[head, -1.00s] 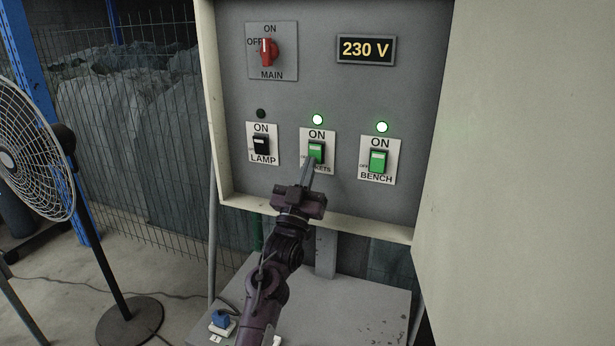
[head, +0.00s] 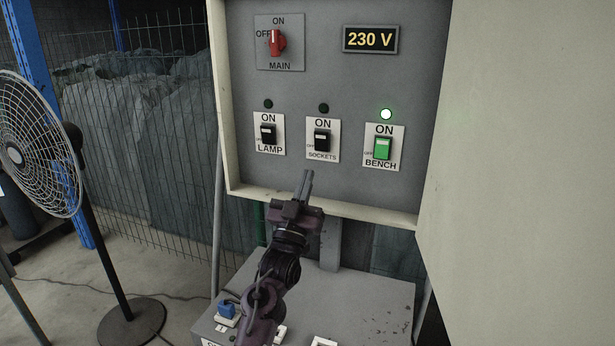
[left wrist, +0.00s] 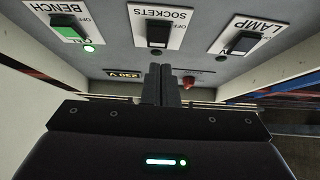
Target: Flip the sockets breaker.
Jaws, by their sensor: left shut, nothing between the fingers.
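The sockets breaker (head: 322,141) is the middle switch on the grey panel. Its rocker is black and the lamp above it (head: 323,108) is dark. It also shows in the left wrist view (left wrist: 158,33), upside down. My left gripper (head: 306,174) is shut and empty, with its fingertips just below the sockets label and apart from the rocker. In the left wrist view its closed fingers (left wrist: 161,84) point towards the panel. My right gripper is not in view.
The lamp breaker (head: 268,134) at left is black with a dark lamp. The bench breaker (head: 382,148) at right is green with a lit lamp. The red main switch (head: 278,42) and a 230 V display (head: 370,39) sit above. A fan (head: 40,150) stands at left.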

